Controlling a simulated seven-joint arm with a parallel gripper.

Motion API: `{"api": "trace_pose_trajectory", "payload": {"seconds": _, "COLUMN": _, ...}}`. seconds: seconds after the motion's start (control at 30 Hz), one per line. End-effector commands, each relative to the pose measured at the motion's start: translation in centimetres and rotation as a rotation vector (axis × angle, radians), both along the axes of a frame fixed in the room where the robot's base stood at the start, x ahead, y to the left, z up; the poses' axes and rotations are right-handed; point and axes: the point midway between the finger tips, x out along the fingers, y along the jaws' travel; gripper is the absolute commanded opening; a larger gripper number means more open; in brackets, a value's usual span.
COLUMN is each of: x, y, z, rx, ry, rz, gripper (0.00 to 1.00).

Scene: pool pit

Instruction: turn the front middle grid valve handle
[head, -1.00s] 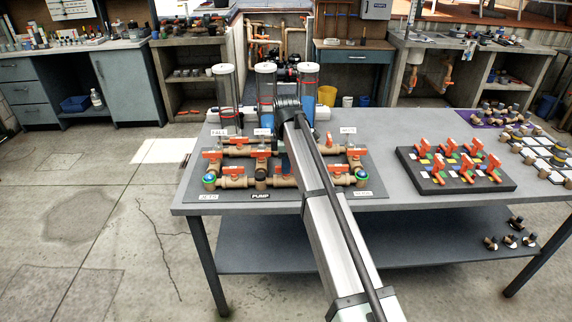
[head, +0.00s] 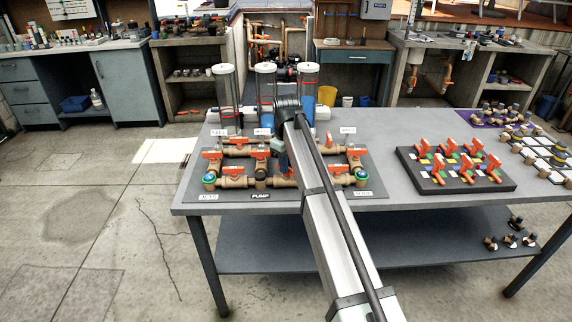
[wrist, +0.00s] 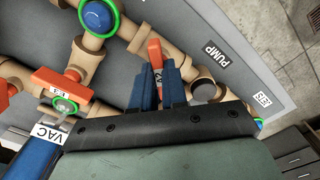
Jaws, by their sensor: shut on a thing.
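In the wrist view, my gripper (wrist: 165,88) has its two blue fingers shut on an orange valve handle (wrist: 154,54), which sticks out beyond the fingertips. A small tag shows between the fingers. The handle sits over a tan pipe on the dark board, beside the PUMP label (wrist: 215,50). In the head view, the pipe grid (head: 232,181) lies on its board at the left of the table. My arm comes down over its middle and hides part of it, so the held handle is not clear there. Whether it is the front middle handle I cannot tell for sure.
Another orange handle (wrist: 62,88) and a blue cap (wrist: 98,15) stand close to my gripper. Clear upright cylinders (head: 226,95) stand behind the grid. A black tray of orange valves (head: 455,170) lies to the right. The table front edge (head: 300,207) is clear.

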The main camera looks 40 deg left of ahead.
Motion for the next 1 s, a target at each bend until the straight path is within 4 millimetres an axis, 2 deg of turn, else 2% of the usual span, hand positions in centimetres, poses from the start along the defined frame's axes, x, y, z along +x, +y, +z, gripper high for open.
{"api": "trace_pose_trajectory", "payload": {"seconds": 0.6, "x": 0.02, "y": 0.01, "z": 0.03, "rx": 0.000, "ry": 0.000, "rz": -0.568, "gripper": 0.00}}
{"api": "trace_pose_trajectory", "payload": {"seconds": 1.0, "x": 0.02, "y": 0.02, "z": 0.04, "rx": 0.000, "ry": 0.000, "rz": -0.793, "gripper": 0.00}}
